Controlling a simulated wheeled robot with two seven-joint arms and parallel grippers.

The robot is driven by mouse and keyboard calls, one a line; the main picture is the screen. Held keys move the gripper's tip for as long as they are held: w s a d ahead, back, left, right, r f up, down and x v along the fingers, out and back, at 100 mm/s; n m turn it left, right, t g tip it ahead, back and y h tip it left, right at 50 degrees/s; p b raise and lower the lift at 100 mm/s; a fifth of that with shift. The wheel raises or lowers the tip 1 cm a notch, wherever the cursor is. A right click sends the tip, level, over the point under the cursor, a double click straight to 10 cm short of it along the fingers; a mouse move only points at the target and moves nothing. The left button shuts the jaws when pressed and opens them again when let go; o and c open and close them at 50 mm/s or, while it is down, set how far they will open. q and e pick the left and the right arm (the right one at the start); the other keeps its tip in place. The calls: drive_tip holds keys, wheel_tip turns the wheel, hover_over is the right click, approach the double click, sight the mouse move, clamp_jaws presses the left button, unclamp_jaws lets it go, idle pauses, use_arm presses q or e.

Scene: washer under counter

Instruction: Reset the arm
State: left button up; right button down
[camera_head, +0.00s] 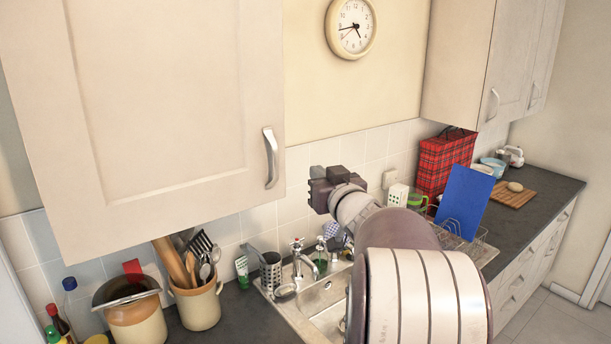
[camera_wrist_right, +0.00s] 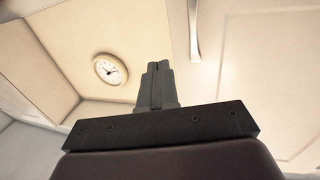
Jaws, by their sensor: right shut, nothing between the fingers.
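My right arm rises from the bottom right of the head view and stretches over the sink. Its dark gripper (camera_head: 322,188) is in front of the tiled wall, above the tap and right of the cupboard handle. In the right wrist view the gripper (camera_wrist_right: 158,70) has its two fingers together, with nothing between them. Behind the fingers the wrist view shows the wall clock (camera_wrist_right: 110,70) and a pale cupboard door (camera_wrist_right: 262,75) with a metal handle. My left gripper is not in view.
A wall cupboard (camera_head: 170,110) hangs at left, close to the gripper. A blue board (camera_head: 465,200) stands in a rack behind my arm. A red tartan bag (camera_head: 440,160) stands by the wall.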

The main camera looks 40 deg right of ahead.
drive_tip(key=s+f+m+g+h+b, duration=0.1)
drive_tip(key=s+f+g, duration=0.25)
drive_tip(key=f, duration=0.55)
drive_tip(key=s+f+m+g, duration=0.1)
drive_tip(key=s+f+g, duration=0.25)
drive_tip(key=f, duration=0.45)
use_arm(q)
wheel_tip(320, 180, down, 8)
drive_tip(key=b, duration=0.6)
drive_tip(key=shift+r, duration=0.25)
use_arm(e)
drive_tip(key=s+a+f+n+g+y, duration=0.2)
drive_tip(key=s+a+f+g, duration=0.1)
drive_tip(key=a+f, duration=0.4)
drive_tip(key=s+a+f+n+g+y, duration=0.2)
drive_tip(key=a+f, duration=0.6)
drive_tip(key=a, duration=0.4)
drive_tip(key=s+a+f+n+g+y, duration=0.2)
drive_tip(key=s+a+f, duration=0.3)
drive_tip(key=a, duration=0.5)
wheel_tip(320, 180, down, 3)
drive_tip(key=shift+r+g+y, duration=0.15)
drive_tip(key=shift+g+y, duration=0.25)
drive_tip(key=shift+g, duration=0.5)
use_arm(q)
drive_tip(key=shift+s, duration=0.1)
